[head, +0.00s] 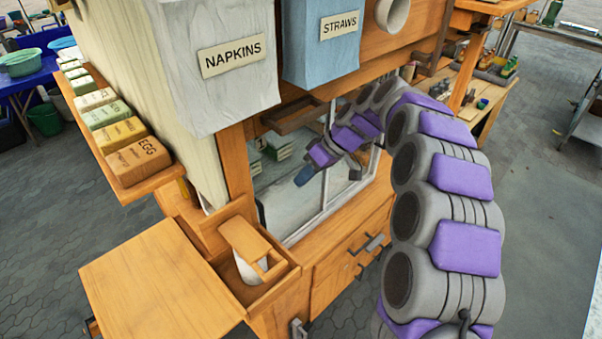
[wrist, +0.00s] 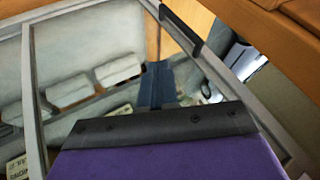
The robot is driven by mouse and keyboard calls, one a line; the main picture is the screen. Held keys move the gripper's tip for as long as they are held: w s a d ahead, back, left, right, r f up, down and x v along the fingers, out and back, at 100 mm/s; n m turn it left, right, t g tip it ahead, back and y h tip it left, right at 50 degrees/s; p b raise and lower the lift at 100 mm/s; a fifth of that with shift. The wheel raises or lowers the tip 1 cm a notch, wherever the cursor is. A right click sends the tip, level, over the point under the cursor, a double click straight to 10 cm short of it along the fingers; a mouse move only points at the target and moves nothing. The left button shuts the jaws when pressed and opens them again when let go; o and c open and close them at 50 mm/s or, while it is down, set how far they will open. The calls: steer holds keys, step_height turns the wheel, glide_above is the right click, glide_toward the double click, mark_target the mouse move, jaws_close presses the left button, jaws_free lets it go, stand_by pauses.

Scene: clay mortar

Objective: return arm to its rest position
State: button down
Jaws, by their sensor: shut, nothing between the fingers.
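My arm, grey with purple pads, rises on the right of the head view and bends left toward the cart's framed window (head: 290,226). My gripper (head: 304,175) is at its end, small and dark blue, in front of the window area. In the wrist view my gripper (wrist: 158,84) points away from the camera, its fingers together and nothing held. The grey window frame (wrist: 35,95) shows around it. I cannot tell whether the fingertips are inside the window opening or just outside it.
A napkins box (head: 232,62) and a straws box (head: 322,42) hang above the window. A wooden shelf (head: 145,188) with labelled blocks is at left. A wooden flap (head: 160,285) juts out at lower left. Open paving (head: 545,200) lies to the right.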

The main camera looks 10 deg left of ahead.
steer(key=s+d+r+m+h+b, duration=0.15)
steer(key=s+d, duration=0.25)
steer(key=s, duration=0.5)
steer(key=s+d+r+m+h+b, duration=0.1)
steer(key=s+d+m+h, duration=0.15)
steer(key=s+d, duration=0.45)
steer(key=s+d+f+m+h, duration=0.1)
steer(key=s+d+f+m, duration=0.1)
steer(key=s, duration=0.6)
steer(key=s+d+f+m+h+b, duration=0.1)
steer(key=s+d+f+m, duration=0.1)
steer(key=s+d, duration=0.3)
steer(key=s+d+f+m+h, duration=0.1)
steer(key=s+d+f+m, duration=0.1)
steer(key=s, duration=1)
steer(key=shift+d+m+b, duration=0.4)
steer(key=shift+d+m, duration=0.4)
steer(key=shift+d, duration=0.35)
